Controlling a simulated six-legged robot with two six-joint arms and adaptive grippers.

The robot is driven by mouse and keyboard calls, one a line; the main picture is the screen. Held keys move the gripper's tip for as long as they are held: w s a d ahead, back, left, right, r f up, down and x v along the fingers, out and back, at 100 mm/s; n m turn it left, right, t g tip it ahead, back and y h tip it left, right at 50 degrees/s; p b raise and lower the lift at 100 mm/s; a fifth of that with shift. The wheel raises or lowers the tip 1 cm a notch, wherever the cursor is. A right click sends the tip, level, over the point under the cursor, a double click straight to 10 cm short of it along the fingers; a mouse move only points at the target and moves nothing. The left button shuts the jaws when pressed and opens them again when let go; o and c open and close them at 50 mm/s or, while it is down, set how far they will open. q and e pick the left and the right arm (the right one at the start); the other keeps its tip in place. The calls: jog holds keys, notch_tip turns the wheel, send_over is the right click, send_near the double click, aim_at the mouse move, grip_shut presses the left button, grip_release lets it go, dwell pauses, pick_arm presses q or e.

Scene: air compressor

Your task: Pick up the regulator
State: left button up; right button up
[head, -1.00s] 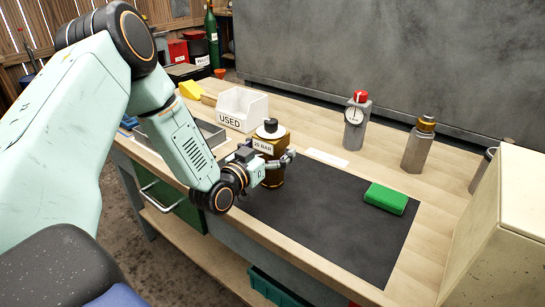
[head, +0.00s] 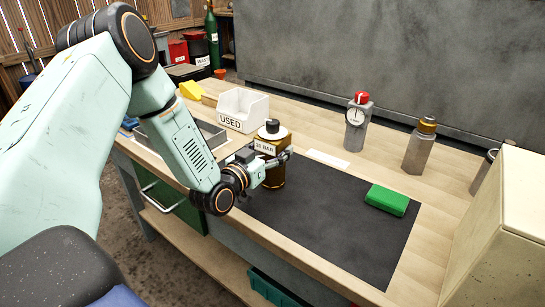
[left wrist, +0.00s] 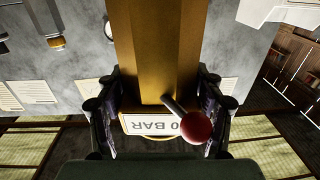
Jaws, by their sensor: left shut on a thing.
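The regulator (head: 273,178) is a brass-coloured body with a black knob on top and a white label ending in "0 BAR". It stands upright at the left end of the black mat (head: 335,220). My left gripper (head: 268,163) is shut on its body, one finger on each side. In the left wrist view the brass body of the regulator (left wrist: 155,45) fills the middle between the dark fingers of my left gripper (left wrist: 160,88). A red ball on a short rod sticks out beside the label there. My right gripper is not in view.
A white bin marked USED (head: 242,108) stands behind the regulator. A grey gauge unit with a red cap (head: 356,128) and a grey and brass part (head: 420,148) stand at the back. A green block (head: 387,199) lies on the mat. A cream box (head: 505,235) blocks the right.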

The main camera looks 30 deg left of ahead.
aim_at(273, 121)
pick_arm(q)
jog(key=shift+c, duration=0.7)
jog(key=shift+r, duration=0.15)
jog(key=shift+r, duration=0.35)
notch_tip(273, 121, up, 8)
jog(key=p, duration=0.3)
jog(key=shift+r+p, duration=0.2)
jog(key=shift+p, duration=0.15)
jog(key=shift+w+r, duration=0.15)
jog(key=shift+r, duration=0.45)
